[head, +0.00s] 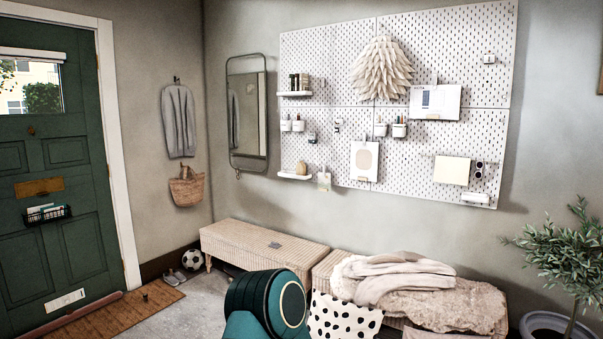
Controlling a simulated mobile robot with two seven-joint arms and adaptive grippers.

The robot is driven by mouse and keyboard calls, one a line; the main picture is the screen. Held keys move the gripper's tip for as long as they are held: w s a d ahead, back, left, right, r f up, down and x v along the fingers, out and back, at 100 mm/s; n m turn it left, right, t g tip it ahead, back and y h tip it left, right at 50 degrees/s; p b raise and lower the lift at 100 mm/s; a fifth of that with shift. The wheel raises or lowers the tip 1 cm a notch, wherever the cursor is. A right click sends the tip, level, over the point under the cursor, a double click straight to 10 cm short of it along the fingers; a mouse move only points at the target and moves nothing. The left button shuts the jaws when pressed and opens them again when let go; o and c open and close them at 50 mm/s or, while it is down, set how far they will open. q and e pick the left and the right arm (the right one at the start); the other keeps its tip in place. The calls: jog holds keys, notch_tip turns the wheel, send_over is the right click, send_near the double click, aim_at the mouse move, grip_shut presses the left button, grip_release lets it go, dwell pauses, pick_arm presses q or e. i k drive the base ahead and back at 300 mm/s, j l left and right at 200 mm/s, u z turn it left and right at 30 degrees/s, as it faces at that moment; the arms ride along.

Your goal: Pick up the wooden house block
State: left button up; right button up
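I cannot make out the wooden house block for certain. A small tan object with a narrowed top (301,168) stands on the lower small white shelf of the pegboard; it is too small to tell what it is. A small flat grey item (274,245) lies on the left wicker bench (240,238); its kind is also unclear. Neither of my grippers shows in the head view. A teal and black rounded part, apparently of my arm, rises at the bottom middle and covers part of the floor and benches.
The right bench carries a crumpled blanket (395,272) and a fluffy throw (445,308). A spotted cushion (343,318) leans in front. A potted plant (572,255) stands at right. A football (192,259) and shoes (174,277) lie near the green door (50,170). The left bench top is mostly clear.

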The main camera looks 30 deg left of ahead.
aim_at(300, 167)
jog(key=i+j+u, duration=0.95)
jog(key=i+u, duration=0.45)
jog(key=i, duration=0.2)
jog(key=i+j+u, duration=0.1)
jog(key=i+u, duration=0.2)
jog(key=i, duration=0.4)
jog(key=i+l+u, duration=0.1)
jog(key=i+u, duration=0.2)
jog(key=i, duration=0.35)
jog(key=i+z, duration=0.25)
jog(key=i, duration=0.15)
jog(key=i+j+z, duration=0.25)
jog(key=i, duration=0.15)
jog(key=i+z, duration=0.25)
jog(key=i, duration=0.15)
